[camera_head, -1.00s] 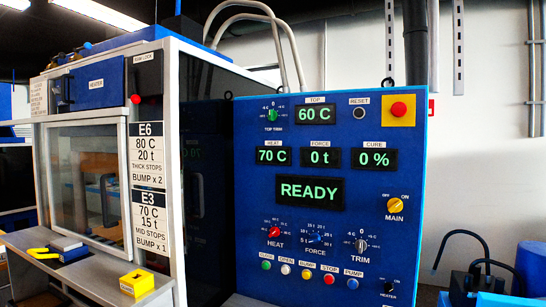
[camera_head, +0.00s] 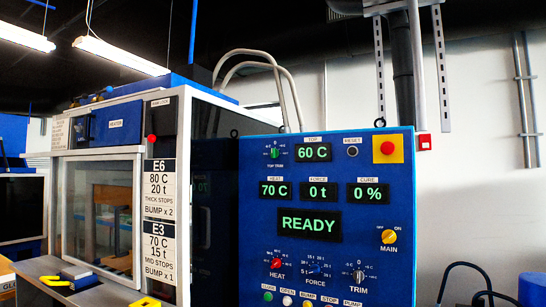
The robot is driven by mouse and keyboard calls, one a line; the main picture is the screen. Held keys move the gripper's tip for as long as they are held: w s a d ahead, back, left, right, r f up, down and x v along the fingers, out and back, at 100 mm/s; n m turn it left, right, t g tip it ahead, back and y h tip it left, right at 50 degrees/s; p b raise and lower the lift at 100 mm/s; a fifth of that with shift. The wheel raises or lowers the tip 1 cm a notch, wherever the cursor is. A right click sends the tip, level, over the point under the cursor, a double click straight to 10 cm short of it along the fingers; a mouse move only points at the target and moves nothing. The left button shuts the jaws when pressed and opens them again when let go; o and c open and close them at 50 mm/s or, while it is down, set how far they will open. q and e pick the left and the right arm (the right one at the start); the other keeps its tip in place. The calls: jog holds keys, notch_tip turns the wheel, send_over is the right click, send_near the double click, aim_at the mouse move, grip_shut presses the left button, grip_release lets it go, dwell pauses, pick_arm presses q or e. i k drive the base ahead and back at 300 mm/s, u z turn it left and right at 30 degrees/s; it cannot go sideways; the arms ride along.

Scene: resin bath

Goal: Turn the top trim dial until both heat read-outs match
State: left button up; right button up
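The blue control panel (camera_head: 255,225) stands at centre right. The green top trim dial (camera_head: 275,153), labelled TOP TRIM, is at its upper left, its mark pointing about straight up. The TOP read-out (camera_head: 313,152) beside it shows 60 C. The HEAT read-out (camera_head: 275,190) below shows 70 C, so the two differ. The FORCE read-out (camera_head: 318,192) shows 0 t, CURE (camera_head: 368,193) shows 0 %, and the large display (camera_head: 309,224) shows READY. Neither of my grippers is in the picture.
A red HEAT knob (camera_head: 277,263), a blue FORCE knob (camera_head: 315,267), a TRIM knob (camera_head: 359,275) and a yellow MAIN knob (camera_head: 389,236) sit lower on the panel. A red stop button (camera_head: 387,148) is top right. The press cabinet (camera_head: 100,205) with E6 and E3 charts stands left.

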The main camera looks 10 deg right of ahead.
aim_at(274, 152)
jog(key=u, duration=0.65)
jog(key=i, duration=0.9)
jog(key=z, duration=0.2)
